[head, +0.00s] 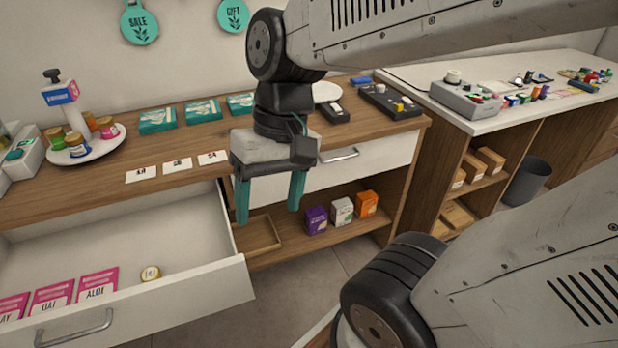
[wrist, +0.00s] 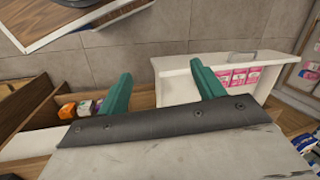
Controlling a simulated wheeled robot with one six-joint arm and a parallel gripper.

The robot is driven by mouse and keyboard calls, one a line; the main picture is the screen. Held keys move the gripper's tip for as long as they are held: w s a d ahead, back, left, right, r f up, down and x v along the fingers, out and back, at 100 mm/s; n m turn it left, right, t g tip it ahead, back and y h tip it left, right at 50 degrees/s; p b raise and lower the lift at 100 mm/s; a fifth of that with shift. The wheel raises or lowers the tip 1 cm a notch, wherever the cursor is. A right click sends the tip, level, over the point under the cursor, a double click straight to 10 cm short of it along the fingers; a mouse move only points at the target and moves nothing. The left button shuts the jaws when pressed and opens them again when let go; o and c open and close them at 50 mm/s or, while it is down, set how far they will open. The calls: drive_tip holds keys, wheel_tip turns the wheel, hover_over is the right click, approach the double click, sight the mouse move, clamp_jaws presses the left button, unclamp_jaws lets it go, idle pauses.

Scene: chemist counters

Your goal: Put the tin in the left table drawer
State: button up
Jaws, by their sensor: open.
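The left table drawer (head: 215,298) is pulled open at the lower left of the head view. A small round tin (head: 150,273), pale on top with a gold side, lies inside it, right of the pink packets. My gripper (head: 268,208) is open and empty, with its teal fingers pointing down, to the right of the open drawer and apart from the tin. The wrist view shows the fingers (wrist: 160,75) spread, with the white drawer (wrist: 176,88) beyond the right finger. I cannot make out the tin there.
Pink packets (head: 55,296) stand along the drawer's front. Small boxes (head: 341,211) and a wooden tray (head: 262,236) sit on the shelf below the shut right drawer (head: 357,163). The tabletop holds cards, teal boxes and a round stand (head: 100,148). Floor is clear between.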

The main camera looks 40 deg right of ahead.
drive_tip(key=s+d+r+n+t+h, duration=0.1)
drive_tip(key=s+d+r+h, duration=0.1)
drive_tip(key=d, duration=0.3)
drive_tip(key=shift+s+r+t+h, duration=0.15)
drive_tip(key=shift+s+t+h, duration=0.25)
drive_tip(key=shift+h, duration=0.1)
